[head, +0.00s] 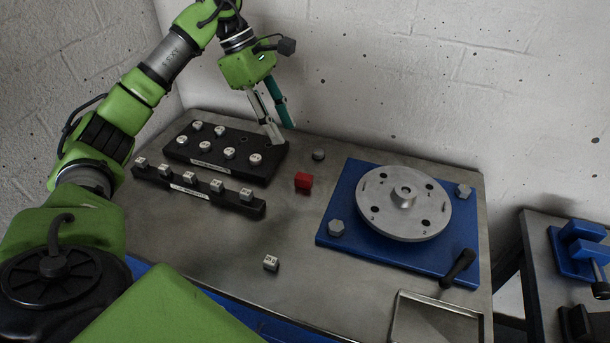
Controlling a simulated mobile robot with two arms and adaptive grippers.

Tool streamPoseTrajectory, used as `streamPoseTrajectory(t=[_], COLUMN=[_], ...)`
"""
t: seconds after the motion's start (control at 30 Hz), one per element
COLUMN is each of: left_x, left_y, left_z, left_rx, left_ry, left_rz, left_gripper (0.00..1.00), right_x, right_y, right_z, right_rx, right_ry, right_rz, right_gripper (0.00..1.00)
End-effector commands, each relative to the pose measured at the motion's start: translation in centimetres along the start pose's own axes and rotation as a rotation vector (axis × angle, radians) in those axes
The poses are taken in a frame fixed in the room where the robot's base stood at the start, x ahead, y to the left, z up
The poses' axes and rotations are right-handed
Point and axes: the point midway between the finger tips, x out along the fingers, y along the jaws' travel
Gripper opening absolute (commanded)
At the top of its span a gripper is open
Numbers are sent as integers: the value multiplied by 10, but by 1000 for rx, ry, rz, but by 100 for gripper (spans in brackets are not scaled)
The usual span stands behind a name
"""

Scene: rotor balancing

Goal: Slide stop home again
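No part is clearly marked as the stop; a red block (303,181) and a black-handled lever (458,268) are possible candidates. The red block sits on the metal table between the black rack and the blue base plate (345,250). The lever is at the base plate's front right corner. A round grey rotor disc (403,205) with holes and a central hub lies on the plate. My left gripper (281,132) points down by the back right end of the black rack (264,172). Its grey and teal fingers look apart, with nothing seen between them. My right gripper is not in view.
Several small weights sit on the rack and on a narrow black strip (255,208) before it. A loose weight (270,263) lies on the front table. A grey knob (318,154) stands behind the red block. A shallow tray (437,318) is at front right.

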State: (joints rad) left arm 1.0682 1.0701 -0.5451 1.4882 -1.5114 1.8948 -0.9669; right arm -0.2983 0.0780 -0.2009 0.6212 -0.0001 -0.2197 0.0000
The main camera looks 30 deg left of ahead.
Motion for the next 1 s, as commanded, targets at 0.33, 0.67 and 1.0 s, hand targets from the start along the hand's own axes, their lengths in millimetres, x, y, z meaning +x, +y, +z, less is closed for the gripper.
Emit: streamPoseTrajectory(t=[0.33,0.67,1.0], left_x=[46,111,135], left_y=[-3,-4,-3], left_z=[-6,-5,-6], left_rx=[-1,0,0], left_ry=[17,13,14], left_rz=[-12,-10,-5], left_gripper=[33,33,33], right_x=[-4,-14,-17], right_y=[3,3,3], right_z=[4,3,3], right_rx=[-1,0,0], right_ry=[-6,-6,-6], right_rz=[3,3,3], right_gripper=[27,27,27])
